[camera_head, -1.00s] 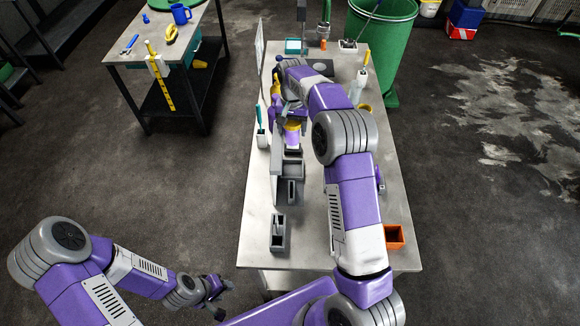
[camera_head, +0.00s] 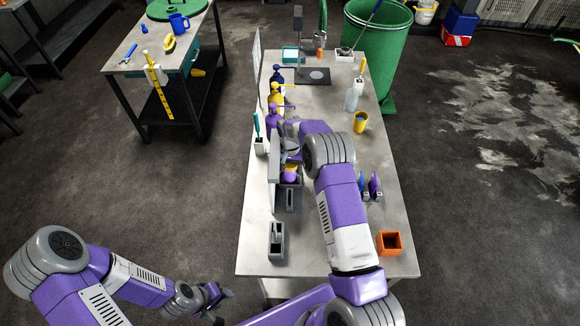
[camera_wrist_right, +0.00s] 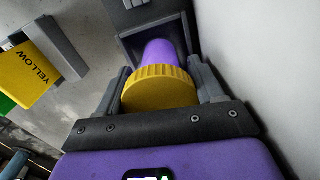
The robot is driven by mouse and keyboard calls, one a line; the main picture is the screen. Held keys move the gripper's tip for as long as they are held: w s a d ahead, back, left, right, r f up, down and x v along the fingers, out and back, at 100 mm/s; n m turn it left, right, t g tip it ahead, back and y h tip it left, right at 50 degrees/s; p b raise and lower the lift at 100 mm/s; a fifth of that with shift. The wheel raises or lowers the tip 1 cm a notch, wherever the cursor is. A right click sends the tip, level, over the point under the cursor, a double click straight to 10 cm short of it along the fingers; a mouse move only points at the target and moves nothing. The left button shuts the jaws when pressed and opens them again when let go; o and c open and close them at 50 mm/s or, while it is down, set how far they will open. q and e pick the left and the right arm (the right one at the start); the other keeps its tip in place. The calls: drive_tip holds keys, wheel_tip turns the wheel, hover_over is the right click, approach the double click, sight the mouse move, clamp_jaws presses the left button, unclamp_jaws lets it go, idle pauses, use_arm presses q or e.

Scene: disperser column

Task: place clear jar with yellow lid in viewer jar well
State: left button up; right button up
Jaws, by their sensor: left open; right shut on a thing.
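The jar's yellow lid (camera_wrist_right: 158,91) sits between the two fingers of my right gripper (camera_wrist_right: 163,88) in the right wrist view. The jar's body (camera_wrist_right: 160,53) looks purple and points down into a square dark grey well (camera_wrist_right: 183,35). In the head view the jar (camera_head: 291,171) is at the grey block with wells (camera_head: 289,204), largely covered by my right gripper (camera_head: 288,155). I cannot tell whether the jar touches the well floor. My left gripper (camera_head: 222,293) is open and empty, off the table's front left side.
Pump bottles (camera_head: 276,95) stand along the table's left edge behind the block. A small grey holder (camera_head: 277,241) is in front and an orange box (camera_head: 390,243) at the right front. A yellow cup (camera_head: 361,122) stands at the right. A yellow labelled block (camera_wrist_right: 26,75) shows in the wrist view.

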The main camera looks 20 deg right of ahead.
drive_tip(key=shift+f, duration=0.15)
drive_tip(key=o, duration=0.8)
wheel_tip(320, 180, up, 12)
drive_tip(key=shift+r+b, duration=0.25)
drive_tip(key=shift+b, duration=0.2)
